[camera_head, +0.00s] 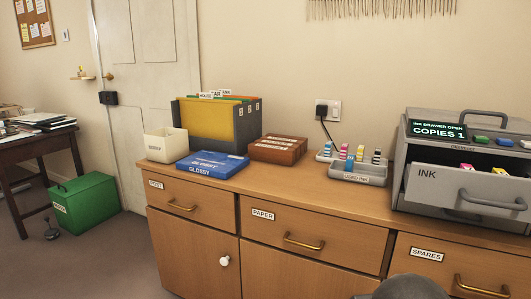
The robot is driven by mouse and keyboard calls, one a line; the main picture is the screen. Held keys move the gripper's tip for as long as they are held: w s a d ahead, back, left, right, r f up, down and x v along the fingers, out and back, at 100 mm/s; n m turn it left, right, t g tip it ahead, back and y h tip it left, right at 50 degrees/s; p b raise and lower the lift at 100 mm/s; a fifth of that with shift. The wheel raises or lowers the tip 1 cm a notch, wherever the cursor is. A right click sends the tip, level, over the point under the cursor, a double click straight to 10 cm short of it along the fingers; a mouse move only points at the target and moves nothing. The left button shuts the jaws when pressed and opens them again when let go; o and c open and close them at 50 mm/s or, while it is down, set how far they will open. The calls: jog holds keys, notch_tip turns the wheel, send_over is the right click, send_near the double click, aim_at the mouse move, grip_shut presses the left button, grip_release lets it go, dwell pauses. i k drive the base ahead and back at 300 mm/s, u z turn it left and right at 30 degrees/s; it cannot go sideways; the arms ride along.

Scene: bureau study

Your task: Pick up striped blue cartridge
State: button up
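My gripper is not in view. A grey rounded part at the bottom edge seems to be my arm.
The grey printer (425,157) stands right of the tray, its INK drawer (465,190) pulled open with cartridges inside. A brown box (278,150), blue GLOSSY box (212,164) and file holder (215,122) stand left. The sideboard's front strip (300,182) is clear.

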aim_at(327, 150)
jog(key=u, duration=1.55)
jog(key=i, duration=1.75)
jog(key=z, duration=2.8)
